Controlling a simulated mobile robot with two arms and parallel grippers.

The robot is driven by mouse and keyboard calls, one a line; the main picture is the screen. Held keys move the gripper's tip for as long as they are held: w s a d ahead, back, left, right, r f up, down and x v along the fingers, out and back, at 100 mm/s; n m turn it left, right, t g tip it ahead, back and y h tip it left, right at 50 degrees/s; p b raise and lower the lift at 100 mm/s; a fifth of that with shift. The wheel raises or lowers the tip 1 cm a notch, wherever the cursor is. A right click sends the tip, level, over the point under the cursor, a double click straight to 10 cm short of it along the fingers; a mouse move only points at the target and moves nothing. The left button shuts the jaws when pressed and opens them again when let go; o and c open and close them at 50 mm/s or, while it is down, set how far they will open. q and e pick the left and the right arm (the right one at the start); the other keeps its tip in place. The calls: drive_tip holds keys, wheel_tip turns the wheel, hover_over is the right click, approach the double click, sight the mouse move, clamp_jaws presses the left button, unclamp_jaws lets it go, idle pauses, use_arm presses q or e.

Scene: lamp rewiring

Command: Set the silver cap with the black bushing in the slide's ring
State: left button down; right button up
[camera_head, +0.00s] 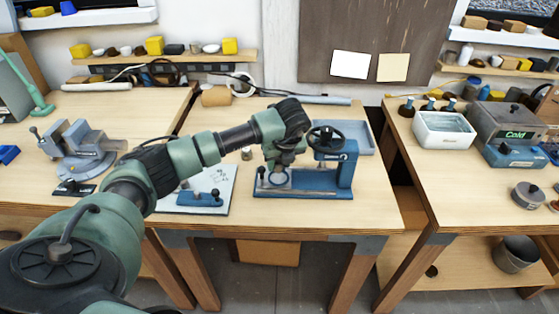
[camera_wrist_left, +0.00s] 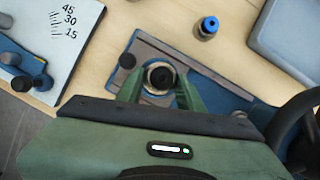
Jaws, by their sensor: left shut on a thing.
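My left gripper (camera_head: 279,166) points down over the left end of the blue press (camera_head: 335,175). In the left wrist view, its two green fingers (camera_wrist_left: 160,92) are shut on the silver cap (camera_wrist_left: 148,78), a bright rim around the dark bushing (camera_wrist_left: 163,78). The cap is over the press's slide (camera_wrist_left: 195,84). In the head view, a blue ring (camera_head: 276,182) shows on the slide below the fingers. The cap largely covers the ring in the wrist view, so I cannot tell whether it is seated or just above. My right gripper is in neither view.
The press's black handwheel (camera_head: 326,139) stands close to the right of my gripper. A white angle board (camera_head: 218,179) with a blue fixture lies to the left. A small blue-topped part (camera_wrist_left: 208,27) stands behind the slide. A grey tray (camera_head: 362,138) is behind the press.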

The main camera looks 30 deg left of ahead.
use_arm(q)
drive_tip(key=shift+f+b, duration=0.95)
drive_tip(key=shift+f, duration=0.3)
drive_tip(key=shift+f+b, duration=0.55)
drive_tip(key=shift+f, duration=0.05)
drive_tip(key=c, duration=0.8)
unclamp_jaws()
drive_tip(key=shift+c, duration=0.2)
drive_tip(key=b+v, duration=0.2)
drive_tip(key=v, duration=0.5)
drive_tip(key=shift+d+r, duration=0.15)
drive_tip(key=shift+r, duration=0.2)
